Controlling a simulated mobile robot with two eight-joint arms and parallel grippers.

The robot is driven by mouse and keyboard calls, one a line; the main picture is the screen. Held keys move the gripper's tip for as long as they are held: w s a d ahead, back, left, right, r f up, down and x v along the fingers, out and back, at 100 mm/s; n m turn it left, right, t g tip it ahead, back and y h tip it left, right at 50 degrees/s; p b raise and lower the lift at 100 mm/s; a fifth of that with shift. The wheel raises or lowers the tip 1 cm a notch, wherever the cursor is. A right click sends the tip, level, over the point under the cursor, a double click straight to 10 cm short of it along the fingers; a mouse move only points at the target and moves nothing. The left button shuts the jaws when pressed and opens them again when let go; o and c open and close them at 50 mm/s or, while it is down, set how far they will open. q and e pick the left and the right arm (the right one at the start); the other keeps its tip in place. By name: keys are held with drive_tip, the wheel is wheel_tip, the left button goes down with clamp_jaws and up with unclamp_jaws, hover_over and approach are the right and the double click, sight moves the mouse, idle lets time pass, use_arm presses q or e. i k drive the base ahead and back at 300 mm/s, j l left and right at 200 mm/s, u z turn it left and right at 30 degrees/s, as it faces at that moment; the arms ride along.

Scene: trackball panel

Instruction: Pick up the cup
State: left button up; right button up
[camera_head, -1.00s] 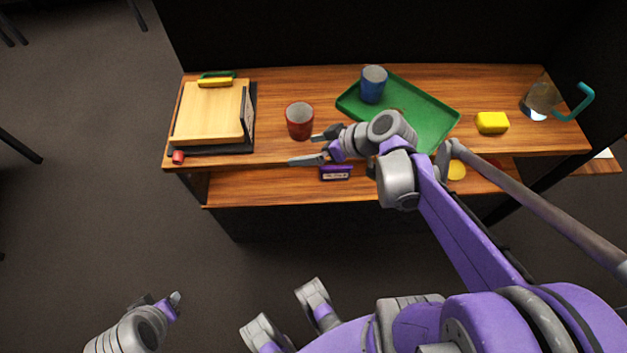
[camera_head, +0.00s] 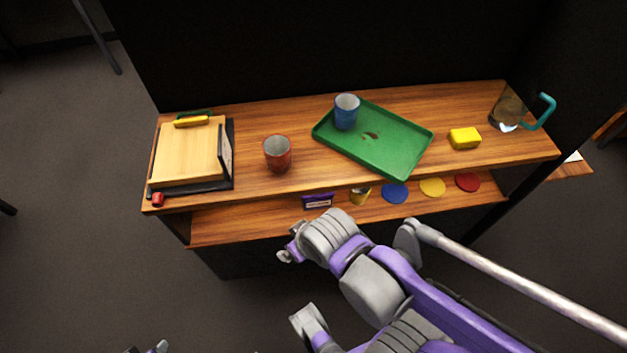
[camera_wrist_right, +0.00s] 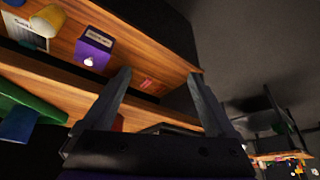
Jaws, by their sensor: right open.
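A red cup (camera_head: 277,153) stands upright on the upper wooden shelf, left of the green tray. A blue cup (camera_head: 346,111) stands on the tray's left part; it also shows at the lower left of the wrist view (camera_wrist_right: 18,124). My right gripper (camera_head: 288,246) is low in front of the shelf's front edge, apart from both cups and partly hidden by its wrist. In the wrist view its jaws (camera_wrist_right: 161,88) are open with nothing between them. A sliver of my left gripper (camera_head: 150,349) shows at the bottom edge; its jaws cannot be made out.
The green tray (camera_head: 409,158) lies mid-shelf, with a yellow block (camera_head: 465,138) and a clear jug (camera_head: 507,112) to its right. A wooden board (camera_head: 186,155) lies at the left. The lower shelf holds a purple box (camera_head: 318,201), a yellow container (camera_head: 360,195) and coloured discs (camera_head: 395,192).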

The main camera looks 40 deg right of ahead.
sight(347, 104)
drive_tip(key=l+z, duration=0.1)
drive_tip(key=z, duration=0.3)
drive_tip(key=l+z, duration=0.1)
drive_tip(key=z, duration=0.65)
drive_tip(key=i+l+z, duration=0.1)
drive_tip(key=z, duration=0.3)
drive_tip(key=i+l+u, duration=0.1)
drive_tip(key=i+l, duration=0.5)
